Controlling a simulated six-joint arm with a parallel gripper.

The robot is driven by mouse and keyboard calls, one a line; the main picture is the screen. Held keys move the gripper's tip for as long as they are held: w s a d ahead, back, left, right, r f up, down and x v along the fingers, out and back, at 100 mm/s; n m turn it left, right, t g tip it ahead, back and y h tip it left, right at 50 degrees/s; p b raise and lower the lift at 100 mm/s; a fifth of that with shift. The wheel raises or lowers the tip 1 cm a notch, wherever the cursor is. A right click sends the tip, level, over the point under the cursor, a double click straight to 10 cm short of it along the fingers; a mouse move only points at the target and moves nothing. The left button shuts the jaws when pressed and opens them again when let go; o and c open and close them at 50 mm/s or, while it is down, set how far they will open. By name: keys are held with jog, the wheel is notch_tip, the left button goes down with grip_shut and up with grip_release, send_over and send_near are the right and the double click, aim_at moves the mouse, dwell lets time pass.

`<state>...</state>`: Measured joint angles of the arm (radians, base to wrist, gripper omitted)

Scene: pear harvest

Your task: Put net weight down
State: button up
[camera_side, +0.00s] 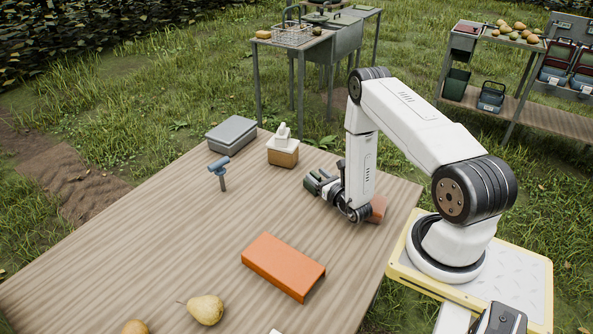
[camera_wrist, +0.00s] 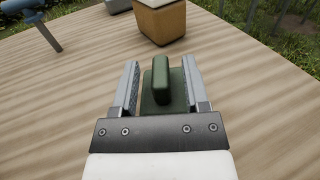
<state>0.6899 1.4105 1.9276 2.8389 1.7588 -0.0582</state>
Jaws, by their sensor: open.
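A dark green weight with an upright grip, which looks like the net weight (camera_side: 312,183), sits on the wooden table (camera_side: 170,240) at my gripper. In the wrist view the green weight (camera_wrist: 161,85) lies between the two fingers, with gaps at both sides of its grip. My gripper (camera_side: 322,187) is open and low over the table; it also shows in the wrist view (camera_wrist: 159,72). The underside of the weight is partly hidden by my gripper's palm.
A tan block with a white top (camera_side: 283,152) stands just beyond the weight. A grey case (camera_side: 231,134) and a blue-grey tool (camera_side: 219,170) are further left. An orange box (camera_side: 284,265) and a pear (camera_side: 206,309) lie nearer the camera. The table's left-middle is clear.

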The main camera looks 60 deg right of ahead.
jog(key=shift+r, duration=0.5)
jog(key=shift+v, duration=3.75)
jog(key=shift+w+a, duration=0.1)
